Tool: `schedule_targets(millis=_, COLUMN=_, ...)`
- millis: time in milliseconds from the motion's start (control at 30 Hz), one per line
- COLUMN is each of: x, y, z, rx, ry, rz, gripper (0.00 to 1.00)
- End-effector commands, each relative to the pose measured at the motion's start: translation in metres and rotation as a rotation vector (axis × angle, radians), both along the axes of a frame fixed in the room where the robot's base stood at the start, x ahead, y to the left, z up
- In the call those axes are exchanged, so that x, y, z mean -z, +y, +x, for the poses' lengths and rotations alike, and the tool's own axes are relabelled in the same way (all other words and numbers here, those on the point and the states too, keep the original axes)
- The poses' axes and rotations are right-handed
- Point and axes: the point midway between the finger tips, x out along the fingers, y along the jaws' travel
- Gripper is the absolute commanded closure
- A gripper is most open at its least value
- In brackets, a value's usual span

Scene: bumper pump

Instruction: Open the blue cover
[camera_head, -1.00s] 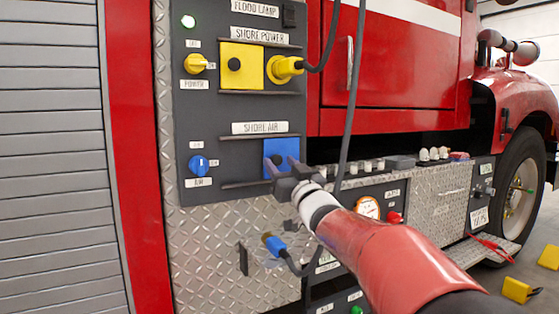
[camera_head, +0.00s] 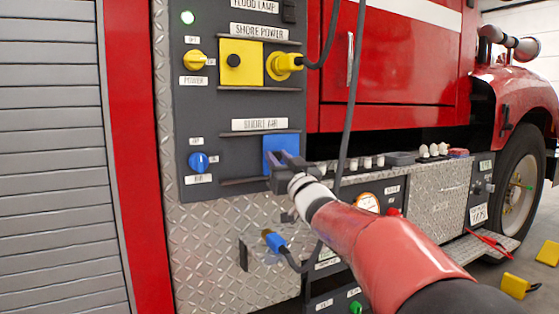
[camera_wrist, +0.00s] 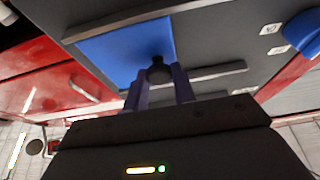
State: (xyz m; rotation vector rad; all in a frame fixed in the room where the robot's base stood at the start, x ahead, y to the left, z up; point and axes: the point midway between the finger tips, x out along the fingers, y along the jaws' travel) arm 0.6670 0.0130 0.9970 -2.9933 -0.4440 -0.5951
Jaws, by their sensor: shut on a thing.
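The blue cover (camera_head: 280,144) is a flat blue plate on the dark panel under the "SHORE AIR" label. In the wrist view the blue cover (camera_wrist: 125,48) has a round black knob (camera_wrist: 158,72) near its edge. My gripper (camera_head: 280,162) is at the cover's lower right part and hides some of it. In the wrist view my gripper's fingers (camera_wrist: 160,84) stand on both sides of the knob and are shut on it. The cover looks flat against its mount; a small opening is hard to tell.
A dark rail (camera_head: 245,181) runs below the cover. A blue rotary knob (camera_head: 198,162) is to its left. The yellow cover (camera_head: 240,62) and yellow plug (camera_head: 285,66) sit above. A black cable (camera_head: 349,110) hangs close to my arm. A blue-ended hose (camera_head: 275,242) rests below.

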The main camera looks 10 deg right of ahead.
Motion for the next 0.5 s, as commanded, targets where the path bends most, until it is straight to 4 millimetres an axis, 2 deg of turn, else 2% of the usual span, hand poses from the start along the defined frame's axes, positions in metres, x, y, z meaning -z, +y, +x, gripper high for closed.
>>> schedule_targets(millis=133, x=0.005, y=0.024, z=-0.007, rx=-0.006, ry=-0.004, rz=0.0, gripper=1.0)
schedule_targets(millis=333, x=0.006, y=0.071, z=-0.022, rx=-0.007, ry=-0.006, rz=0.001, gripper=1.0)
schedule_targets(millis=500, x=0.003, y=0.093, z=-0.028, rx=-0.004, ry=-0.004, rz=0.0, gripper=1.0)
